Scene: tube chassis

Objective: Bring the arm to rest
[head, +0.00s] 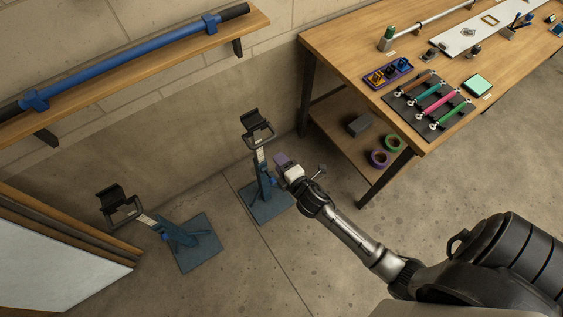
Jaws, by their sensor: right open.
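My right arm (352,238) reaches from the lower right toward the middle of the floor. Its gripper (279,166) is beside the upright of the farther blue stand (262,178), overlapping it in the picture. It is open; I see nothing held in it, though the fingers are small and partly unclear. I cannot tell whether it touches the stand. My left gripper is not in view.
A nearer blue stand (178,235) is at the lower left. A wooden workbench (335,50) with a lower shelf (345,148) is at the right. A wall shelf (130,75) carries a blue tube (120,58). Bare floor (230,270) lies in front.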

